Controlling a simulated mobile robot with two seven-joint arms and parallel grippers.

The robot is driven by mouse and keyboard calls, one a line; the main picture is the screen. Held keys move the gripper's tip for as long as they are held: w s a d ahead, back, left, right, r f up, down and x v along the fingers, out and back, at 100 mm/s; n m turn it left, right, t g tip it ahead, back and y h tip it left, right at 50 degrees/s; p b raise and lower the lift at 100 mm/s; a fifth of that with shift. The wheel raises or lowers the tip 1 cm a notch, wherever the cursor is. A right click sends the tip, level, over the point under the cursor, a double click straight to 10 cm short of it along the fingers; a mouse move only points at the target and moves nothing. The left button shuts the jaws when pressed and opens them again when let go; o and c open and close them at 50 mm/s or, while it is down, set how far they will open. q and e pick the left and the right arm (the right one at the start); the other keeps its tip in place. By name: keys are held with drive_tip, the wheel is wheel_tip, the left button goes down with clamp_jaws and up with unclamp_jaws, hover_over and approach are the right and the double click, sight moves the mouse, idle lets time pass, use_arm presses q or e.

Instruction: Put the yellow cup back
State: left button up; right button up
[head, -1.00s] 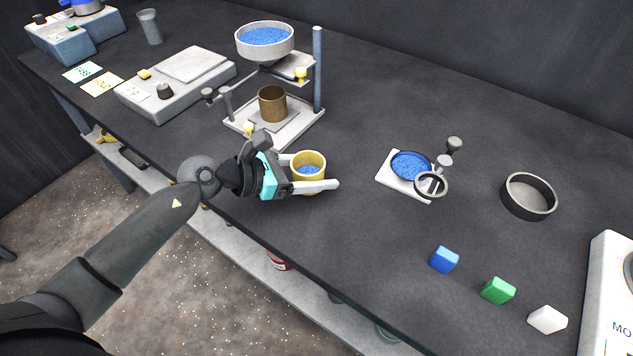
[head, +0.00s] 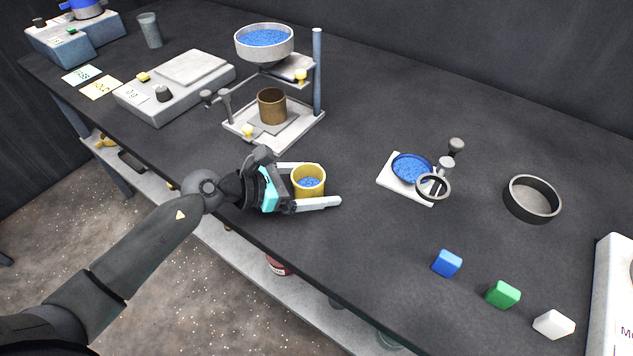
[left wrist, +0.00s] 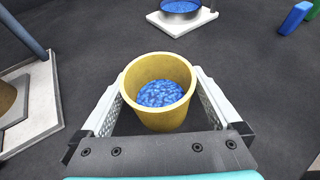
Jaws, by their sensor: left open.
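The yellow cup (head: 308,181) stands upright on the dark table and holds blue granules. It also shows in the left wrist view (left wrist: 158,92), between the fingers. My left gripper (head: 328,184) is open, with one finger on each side of the cup. In the left wrist view the fingers (left wrist: 158,95) lie close to the cup's sides; I cannot tell whether they touch it. My right gripper is not in view.
Behind the cup is a stand (head: 317,75) with a blue-filled bowl (head: 264,42) above a brown cup (head: 271,105). To the right are a white plate with a blue-filled dish (head: 411,168), a dark ring dish (head: 532,199) and coloured blocks (head: 447,263). The table between is clear.

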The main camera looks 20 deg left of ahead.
use_arm(q)
drive_tip(key=shift+r, duration=0.1)
drive_tip(key=shift+s+a+r, duration=0.1)
drive_tip(key=shift+r, duration=0.05)
drive_tip(key=v, duration=1.1)
drive_tip(key=shift+s+a+r+p, duration=0.1)
drive_tip(key=shift+s+a+p, duration=0.15)
drive_tip(key=shift+p, duration=0.15)
